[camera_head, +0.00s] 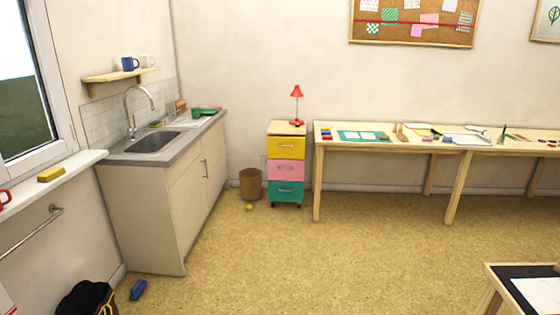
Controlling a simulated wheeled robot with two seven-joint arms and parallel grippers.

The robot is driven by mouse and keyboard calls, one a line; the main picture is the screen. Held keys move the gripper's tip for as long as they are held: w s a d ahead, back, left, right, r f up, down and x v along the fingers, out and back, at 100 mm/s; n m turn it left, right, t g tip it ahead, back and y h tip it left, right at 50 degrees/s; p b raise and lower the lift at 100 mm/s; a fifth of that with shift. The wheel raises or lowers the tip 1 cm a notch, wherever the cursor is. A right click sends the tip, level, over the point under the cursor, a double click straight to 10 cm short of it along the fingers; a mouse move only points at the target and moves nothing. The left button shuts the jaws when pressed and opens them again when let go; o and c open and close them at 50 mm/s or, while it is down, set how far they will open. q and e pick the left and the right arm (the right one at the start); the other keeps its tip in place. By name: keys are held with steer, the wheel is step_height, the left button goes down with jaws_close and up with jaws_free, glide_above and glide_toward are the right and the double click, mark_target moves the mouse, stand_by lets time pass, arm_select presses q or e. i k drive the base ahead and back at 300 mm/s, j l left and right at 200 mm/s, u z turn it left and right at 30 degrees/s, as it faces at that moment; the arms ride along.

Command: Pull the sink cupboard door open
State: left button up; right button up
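The sink cupboard (140,215) stands against the left wall under a grey worktop with a sink (152,142) and a tall tap. Its front faces right and is seen at a slant. The front shows pale door panels (186,200), which look shut. A vertical bar handle (205,169) sits on the front, around the line between panels. Neither of my grippers shows in this view, and nothing touches the handle.
Open floor (280,260) lies in front of the cupboard. A drawer unit (286,165) and a brown bin (250,184) stand beyond it, with a small yellow ball (249,207) nearby. A blue object (138,289) and a black bag (88,299) lie near the cupboard's near end. A table corner (500,285) is at lower right.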

mark_target(188, 197)
steer(key=i+u, duration=0.1)
steer(key=i, duration=0.45)
steer(key=i+u, duration=0.15)
steer(key=i, duration=0.45)
steer(key=i+l+u, duration=0.1)
steer(key=i, duration=0.45)
steer(key=i+l+u, duration=0.15)
steer(key=i, duration=0.45)
